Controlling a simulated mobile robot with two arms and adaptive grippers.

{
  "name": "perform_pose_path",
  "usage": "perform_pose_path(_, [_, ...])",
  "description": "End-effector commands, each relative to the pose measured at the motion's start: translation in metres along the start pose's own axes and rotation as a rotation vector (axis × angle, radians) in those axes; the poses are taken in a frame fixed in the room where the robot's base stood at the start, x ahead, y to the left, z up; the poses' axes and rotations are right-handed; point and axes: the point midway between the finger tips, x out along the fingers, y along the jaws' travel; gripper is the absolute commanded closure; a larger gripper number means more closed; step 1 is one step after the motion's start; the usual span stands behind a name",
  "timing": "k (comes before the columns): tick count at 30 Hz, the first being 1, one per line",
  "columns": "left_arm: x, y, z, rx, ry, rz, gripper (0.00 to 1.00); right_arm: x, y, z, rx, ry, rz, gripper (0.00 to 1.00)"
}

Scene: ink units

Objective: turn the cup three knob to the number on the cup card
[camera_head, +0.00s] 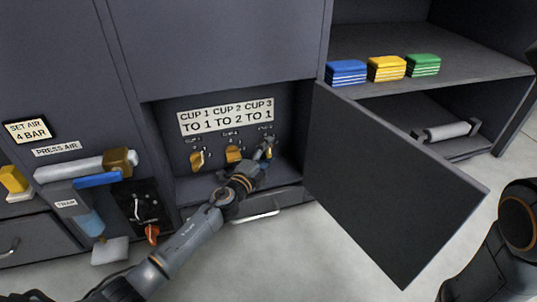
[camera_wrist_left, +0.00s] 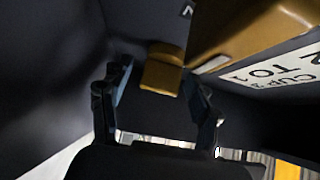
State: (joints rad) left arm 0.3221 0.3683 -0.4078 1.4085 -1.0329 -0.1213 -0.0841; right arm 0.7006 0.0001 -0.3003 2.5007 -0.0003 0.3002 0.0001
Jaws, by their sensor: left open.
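The cup card (camera_head: 226,117) on the back wall of an open recess reads CUP 1 TO 1, CUP 2 TO 2, CUP 3 TO 1. Below it is a row of ochre knobs: the cup one knob (camera_head: 197,159), the cup two knob (camera_head: 234,154) and, at the right, the cup three knob (camera_head: 268,150), mostly hidden by my left gripper (camera_head: 267,145). In the left wrist view an ochre knob (camera_wrist_left: 162,70) shows between the spread fingers of my left gripper (camera_wrist_left: 157,100). I cannot tell whether they touch it. The cup three dial setting is unreadable.
An open dark door (camera_head: 390,180) stands right of the recess. Blue (camera_head: 346,73), yellow (camera_head: 386,68) and green (camera_head: 423,65) stacks sit on a shelf. A press (camera_head: 85,170) and a panel with a red-orange handle (camera_head: 152,234) stand left. My right arm shows at lower right.

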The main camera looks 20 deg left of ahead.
Motion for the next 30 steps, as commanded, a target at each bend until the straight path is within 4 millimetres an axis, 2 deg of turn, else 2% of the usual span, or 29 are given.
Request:
perform_pose_path(3, [0.007, 0.0, 0.0, 0.0, -0.001, 0.0, 0.38, -0.003, -0.001, -0.001, 0.0, 0.0, 0.0, 0.64])
perform_pose_path(11, [0.008, -0.001, 0.0, 0.0, 0.0, 0.0, 0.38, -0.002, -0.001, -0.001, 0.0, 0.0, 0.0, 0.64])
perform_pose_path(12, [0.008, -0.001, 0.0, 0.0, 0.0, 0.0, 0.4, -0.002, -0.001, -0.001, 0.0, 0.0, 0.0, 0.64])
perform_pose_path(20, [0.008, 0.0, 0.0, 0.0, 0.0, 0.0, 0.93, -0.002, -0.001, -0.001, 0.0, 0.0, 0.0, 0.64])
perform_pose_path(26, [0.008, -0.002, 0.0, 0.004, 0.0, 0.005, 0.93, 0.001, 0.0, 0.001, 0.0, -0.001, 0.0, 0.64])
perform_pose_path(30, [0.008, -0.004, 0.0, 0.02, 0.0, 0.021, 0.93, 0.011, 0.002, 0.004, 0.0, -0.001, 0.0, 0.64])
